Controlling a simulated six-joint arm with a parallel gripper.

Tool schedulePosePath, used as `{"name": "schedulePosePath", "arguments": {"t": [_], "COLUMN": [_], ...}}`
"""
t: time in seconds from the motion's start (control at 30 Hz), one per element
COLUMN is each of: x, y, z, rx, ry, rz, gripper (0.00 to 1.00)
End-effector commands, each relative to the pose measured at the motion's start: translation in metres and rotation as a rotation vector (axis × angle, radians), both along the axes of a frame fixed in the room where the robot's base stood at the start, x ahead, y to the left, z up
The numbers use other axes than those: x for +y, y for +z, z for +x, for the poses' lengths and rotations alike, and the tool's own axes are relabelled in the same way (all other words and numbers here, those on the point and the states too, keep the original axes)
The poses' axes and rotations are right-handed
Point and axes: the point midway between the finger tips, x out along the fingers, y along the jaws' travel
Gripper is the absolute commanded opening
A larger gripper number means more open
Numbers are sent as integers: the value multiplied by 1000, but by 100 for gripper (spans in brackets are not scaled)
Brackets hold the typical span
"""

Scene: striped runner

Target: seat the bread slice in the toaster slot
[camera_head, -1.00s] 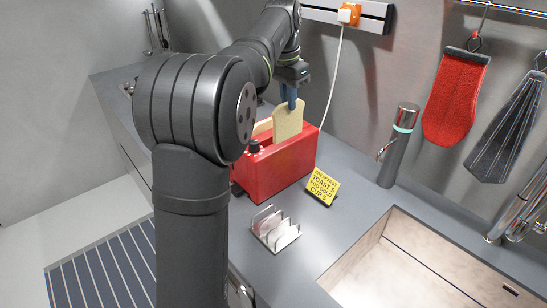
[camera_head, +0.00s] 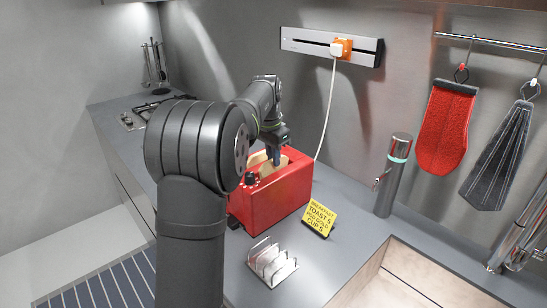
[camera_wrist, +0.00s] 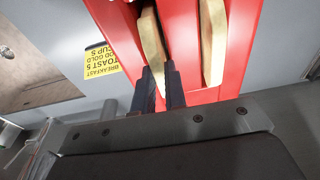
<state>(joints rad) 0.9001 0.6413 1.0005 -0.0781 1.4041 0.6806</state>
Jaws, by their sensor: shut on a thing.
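The red toaster (camera_head: 268,202) stands on the counter, and its top also fills the upper part of the wrist view (camera_wrist: 183,22). My gripper (camera_wrist: 160,82) is shut on the top edge of a pale bread slice (camera_wrist: 151,45). That slice lies along one slot, with red toaster top on both sides, and looks mostly sunk in it. How deep it sits is hidden. A second bread slice (camera_wrist: 213,42) stands in the other slot, beside my fingers. In the head view my gripper (camera_head: 275,156) is low over the toaster's top.
A wire toast rack (camera_head: 272,264) and a yellow sign (camera_head: 319,217) stand near the toaster. A grey dispenser (camera_head: 391,176) and a sink are to the right. A white cord (camera_head: 330,110) hangs behind the toaster from the wall socket strip.

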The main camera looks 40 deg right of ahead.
Motion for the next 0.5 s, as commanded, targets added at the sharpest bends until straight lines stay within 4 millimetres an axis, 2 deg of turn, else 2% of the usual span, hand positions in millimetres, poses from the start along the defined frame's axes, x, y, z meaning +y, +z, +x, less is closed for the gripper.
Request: {"name": "schedulePosePath", "arguments": {"t": [0.37,0.4,0.5], "x": [0,0,0], "y": [-5,-5,-5], "z": [0,0,0], "rx": [0,0,0], "ry": [0,0,0], "rz": [0,-1,-1], "gripper": [0,17,33]}}
